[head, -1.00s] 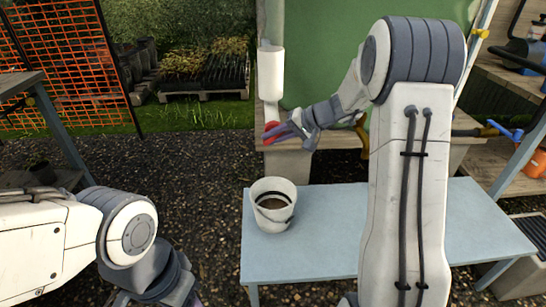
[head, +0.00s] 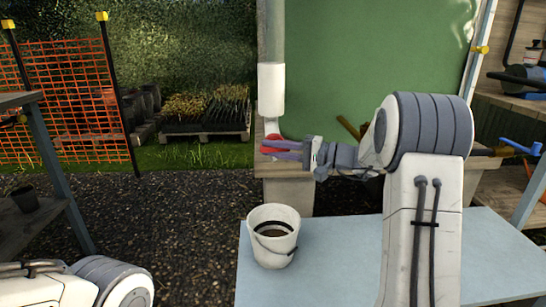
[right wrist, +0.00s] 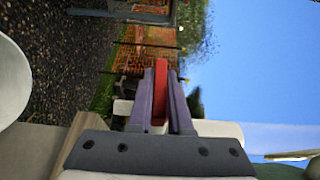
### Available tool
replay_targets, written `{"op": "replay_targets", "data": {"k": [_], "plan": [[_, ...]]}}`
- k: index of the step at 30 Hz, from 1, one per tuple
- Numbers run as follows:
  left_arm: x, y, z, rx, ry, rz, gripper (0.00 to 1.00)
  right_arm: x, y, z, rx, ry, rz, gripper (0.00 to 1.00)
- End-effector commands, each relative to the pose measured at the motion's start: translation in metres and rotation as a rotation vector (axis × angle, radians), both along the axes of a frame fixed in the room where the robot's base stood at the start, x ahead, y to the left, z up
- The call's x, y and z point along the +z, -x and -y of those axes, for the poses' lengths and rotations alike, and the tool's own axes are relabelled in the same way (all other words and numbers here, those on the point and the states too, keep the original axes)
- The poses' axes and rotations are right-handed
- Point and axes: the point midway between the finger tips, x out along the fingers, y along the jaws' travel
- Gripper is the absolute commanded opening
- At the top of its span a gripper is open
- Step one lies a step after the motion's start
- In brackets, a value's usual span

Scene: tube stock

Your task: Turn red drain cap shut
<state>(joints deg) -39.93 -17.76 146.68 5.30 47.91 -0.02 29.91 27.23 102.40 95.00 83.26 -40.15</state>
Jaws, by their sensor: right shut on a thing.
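The red drain cap (head: 272,137) is at the lower end of a white vertical pipe fitting (head: 271,90) in the head view. My right gripper (head: 277,149) reaches it from the right, its purple fingers roughly level and shut on it. In the right wrist view, a red flat part of the cap (right wrist: 161,68) shows between the two fingers of my right gripper (right wrist: 160,90). The fingers hide part of the cap, and I cannot tell how far it is turned. My left gripper is out of view; only part of my left arm shows at the lower left.
A white bucket (head: 270,254) with dark contents stands on the blue table (head: 345,230), below and in front of the pipe. A green panel (head: 370,50) stands behind my right arm. Shelves with a blue-handled valve (head: 520,147) are at the right. Gravel at left is open.

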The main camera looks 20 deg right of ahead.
Motion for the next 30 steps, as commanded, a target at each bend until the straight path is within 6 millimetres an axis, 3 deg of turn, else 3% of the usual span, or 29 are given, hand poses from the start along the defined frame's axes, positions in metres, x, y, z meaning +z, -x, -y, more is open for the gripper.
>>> {"op": "replay_targets", "data": {"k": [16,17,18,30], "plan": [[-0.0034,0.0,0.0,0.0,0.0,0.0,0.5,0.001,-0.0027,0.0038,-0.016,-0.023,0.008,0.0],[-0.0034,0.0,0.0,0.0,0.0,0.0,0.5,0.0011,-0.0027,0.0038,-0.016,-0.023,0.008,0.29],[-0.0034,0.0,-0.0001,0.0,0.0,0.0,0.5,0.0011,-0.0028,0.0039,-0.016,-0.023,0.008,0.44],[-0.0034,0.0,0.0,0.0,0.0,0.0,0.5,0.0004,-0.0016,0.0022,-0.01,-0.023,0.006,0.47]]}}
